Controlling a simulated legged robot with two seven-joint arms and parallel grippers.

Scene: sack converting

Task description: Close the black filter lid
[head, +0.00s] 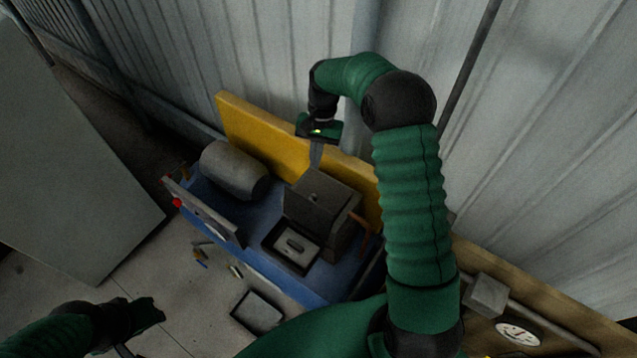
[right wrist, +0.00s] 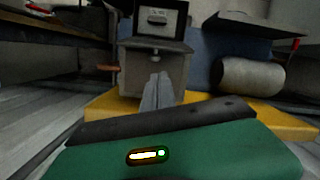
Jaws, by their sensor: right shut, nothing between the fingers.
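A dark box-shaped filter housing (head: 342,238) stands on the blue bench, with a dark flat lid (head: 330,188) at its top. I cannot tell how far the lid stands open. The housing also shows in the right wrist view (right wrist: 140,72), with the lid's edge (right wrist: 180,46) above it. My right gripper (head: 316,166) points down at the back edge of the lid, shut and empty; I cannot tell if it touches. Its fingers (right wrist: 157,78) overlap the housing in the right wrist view. My left gripper (head: 155,312) is low at the left, away from the bench; its fingers are unclear.
A black-framed tray with a pale handled insert (head: 290,246) lies before the housing. A grey cylinder (head: 235,168) and a panel with a red button (head: 177,203) are to the left. A yellow board (head: 262,130) runs behind. An orange handle (head: 361,223) is beside the housing.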

